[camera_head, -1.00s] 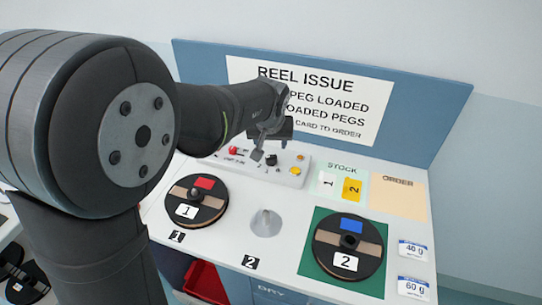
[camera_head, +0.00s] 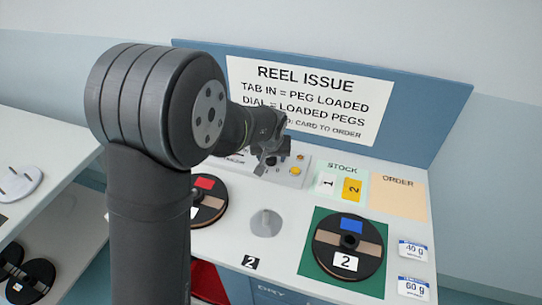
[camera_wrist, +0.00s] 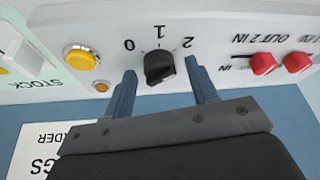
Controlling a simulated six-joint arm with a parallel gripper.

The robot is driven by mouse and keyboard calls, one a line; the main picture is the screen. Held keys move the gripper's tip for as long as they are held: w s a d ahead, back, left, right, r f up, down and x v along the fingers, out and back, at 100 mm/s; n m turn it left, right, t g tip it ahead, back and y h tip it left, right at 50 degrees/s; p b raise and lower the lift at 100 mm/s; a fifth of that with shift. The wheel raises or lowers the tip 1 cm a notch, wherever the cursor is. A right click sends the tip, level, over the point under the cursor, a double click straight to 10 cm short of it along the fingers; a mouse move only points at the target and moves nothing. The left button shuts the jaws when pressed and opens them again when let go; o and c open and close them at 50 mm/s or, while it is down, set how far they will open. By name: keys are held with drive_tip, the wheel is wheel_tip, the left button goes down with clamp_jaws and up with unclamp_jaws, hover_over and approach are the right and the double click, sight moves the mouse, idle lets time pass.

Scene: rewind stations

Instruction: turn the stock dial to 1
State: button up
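The stock dial (camera_wrist: 160,68) is a black knob on the white control panel (camera_wrist: 220,75), with 0, 1 and 2 printed around it in the wrist view, upside down. The 1 (camera_wrist: 160,32) is at the middle of the scale; I cannot tell for sure which number the knob points to. My gripper (camera_wrist: 160,66) is open, with one finger on each side of the dial and visible gaps between them and the knob. In the head view my gripper (camera_head: 266,160) is over the panel and hides the dial.
A yellow button (camera_wrist: 80,58) and a small orange light (camera_wrist: 101,87) are beside the dial; red sliders (camera_wrist: 263,63) are on the other side. Reel 2 (camera_head: 347,247) lies on a green square. Reel 1 (camera_head: 207,200) is partly behind my arm. An empty cone peg (camera_head: 265,223) stands between them.

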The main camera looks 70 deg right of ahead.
drive_tip(key=c, duration=0.9)
drive_tip(key=shift+o, duration=0.2)
drive_tip(key=shift+n, duration=0.3)
drive_tip(key=n, duration=0.1)
drive_tip(key=n+t+y, duration=0.1)
drive_tip(key=n, duration=0.1)
drive_tip(key=shift+s+n+t, duration=0.15)
drive_tip(key=shift+n+t, duration=0.15)
drive_tip(key=n, duration=0.2)
drive_tip(key=n+t+y, duration=0.1)
drive_tip(key=n, duration=0.2)
drive_tip(key=shift+d+y, duration=0.15)
drive_tip(key=shift+y, duration=0.15)
drive_tip(key=shift+n, duration=0.4)
drive_tip(key=o, duration=0.9)
drive_tip(key=shift+o, duration=0.2)
